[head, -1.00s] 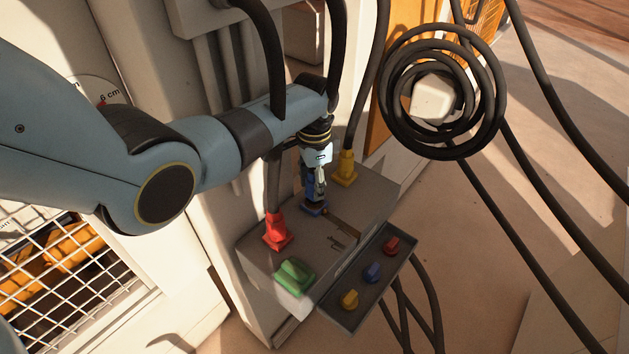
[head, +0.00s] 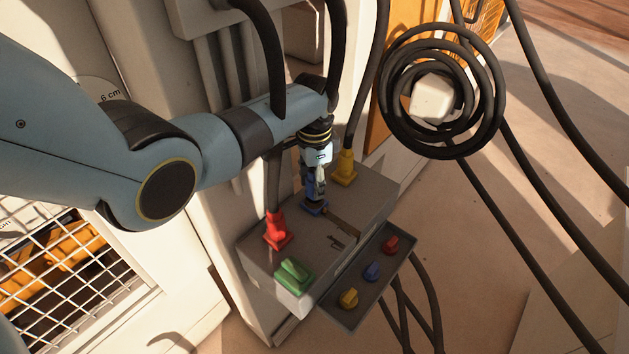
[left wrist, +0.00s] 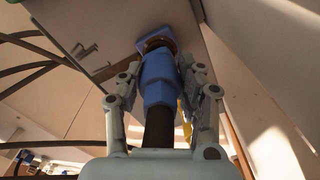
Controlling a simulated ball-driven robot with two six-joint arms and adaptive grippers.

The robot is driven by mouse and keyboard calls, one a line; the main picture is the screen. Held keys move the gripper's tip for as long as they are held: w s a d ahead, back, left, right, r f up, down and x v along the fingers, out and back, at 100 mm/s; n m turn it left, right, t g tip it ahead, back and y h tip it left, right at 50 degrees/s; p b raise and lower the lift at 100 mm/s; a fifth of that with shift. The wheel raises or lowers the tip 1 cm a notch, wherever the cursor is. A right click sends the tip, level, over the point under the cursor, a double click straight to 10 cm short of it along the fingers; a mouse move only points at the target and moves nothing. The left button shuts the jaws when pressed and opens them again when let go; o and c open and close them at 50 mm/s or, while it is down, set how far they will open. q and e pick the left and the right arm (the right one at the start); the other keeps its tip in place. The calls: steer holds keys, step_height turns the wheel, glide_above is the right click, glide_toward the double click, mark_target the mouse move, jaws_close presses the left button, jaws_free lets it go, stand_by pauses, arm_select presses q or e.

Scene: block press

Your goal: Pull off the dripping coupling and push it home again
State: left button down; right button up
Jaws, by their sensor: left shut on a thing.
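My left gripper (head: 315,192) is shut on the blue coupling (left wrist: 158,85), with its fingers on both sides of it. In the head view the coupling is mostly hidden by the gripper. Its blue socket (head: 316,208) is on top of the grey block, just below the fingertips. In the left wrist view a dark band shows between the coupling and the socket's blue rim (left wrist: 152,35); I cannot tell whether they still touch inside. A dark hose (left wrist: 159,128) runs from the coupling back between the fingers. A brown streak (head: 345,226) lies on the block beside the socket.
A red coupling (head: 277,230) and a yellow one (head: 345,167) stand either side on the block. A green cap (head: 293,272) is at its front. A tray (head: 340,315) holds red, blue and yellow caps. A coiled hose (head: 440,90) hangs at the right.

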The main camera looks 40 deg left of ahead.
arm_select(q)
steer(key=shift+f+b, duration=0.5)
steer(key=shift+f, duration=0.2)
steer(key=c, duration=0.8)
jaws_free()
